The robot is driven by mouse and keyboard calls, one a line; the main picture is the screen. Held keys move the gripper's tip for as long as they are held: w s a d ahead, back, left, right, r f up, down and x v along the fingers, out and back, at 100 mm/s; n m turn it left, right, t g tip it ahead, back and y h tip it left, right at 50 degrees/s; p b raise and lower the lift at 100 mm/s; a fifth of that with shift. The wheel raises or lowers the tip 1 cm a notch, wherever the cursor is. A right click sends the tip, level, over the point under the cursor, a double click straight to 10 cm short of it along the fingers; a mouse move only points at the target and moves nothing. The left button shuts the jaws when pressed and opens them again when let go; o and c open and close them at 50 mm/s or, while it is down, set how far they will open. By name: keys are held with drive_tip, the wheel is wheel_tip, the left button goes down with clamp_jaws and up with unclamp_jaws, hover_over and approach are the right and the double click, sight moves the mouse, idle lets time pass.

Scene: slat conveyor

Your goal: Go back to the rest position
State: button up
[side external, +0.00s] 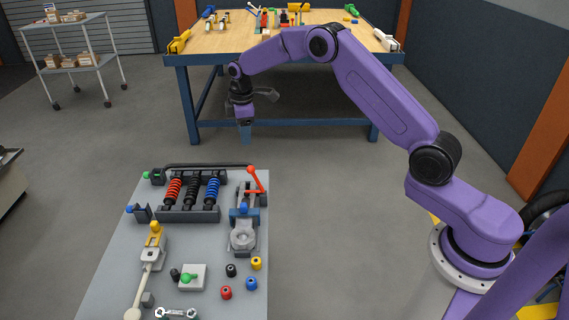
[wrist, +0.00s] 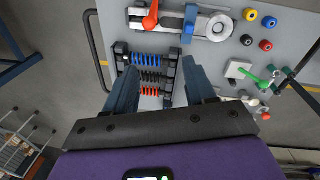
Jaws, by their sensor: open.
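My gripper (side external: 246,134) hangs pointing down in the side view, well above the floor and beyond the far end of the grey work table (side external: 120,262). In the wrist view my gripper (wrist: 160,75) shows two blue fingers spread wide apart with nothing held between them. Beyond the fingers, the rack of red, black and blue springs (wrist: 148,75) shows in the gap, apart from the fingertips. The same spring rack (side external: 190,213) stands at the far part of the table in the side view.
A clamp with a red lever (side external: 243,215) stands right of the springs. Small coloured caps (side external: 227,292), a green-knobbed block (side external: 194,277) and a yellow-topped lever device (side external: 152,252) lie nearer. A wooden workbench (side external: 230,45) stands behind my arm.

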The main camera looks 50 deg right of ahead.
drive_tip(key=s+a+r, duration=0.5)
drive_tip(key=s+a, duration=0.1)
drive_tip(key=s, duration=0.5)
drive_tip(key=s+a+r, duration=0.5)
drive_tip(key=s+a, duration=0.1)
drive_tip(key=s, duration=0.6)
drive_tip(key=s+d, duration=0.3)
drive_tip(key=s, duration=0.9)
drive_tip(key=s+d+y, duration=0.1)
drive_tip(key=s+d, duration=0.3)
drive_tip(key=s, duration=0.9)
drive_tip(key=shift+s+d+n+g, duration=0.2)
drive_tip(key=shift+n+g, duration=0.1)
drive_tip(key=shift+g, duration=0.1)
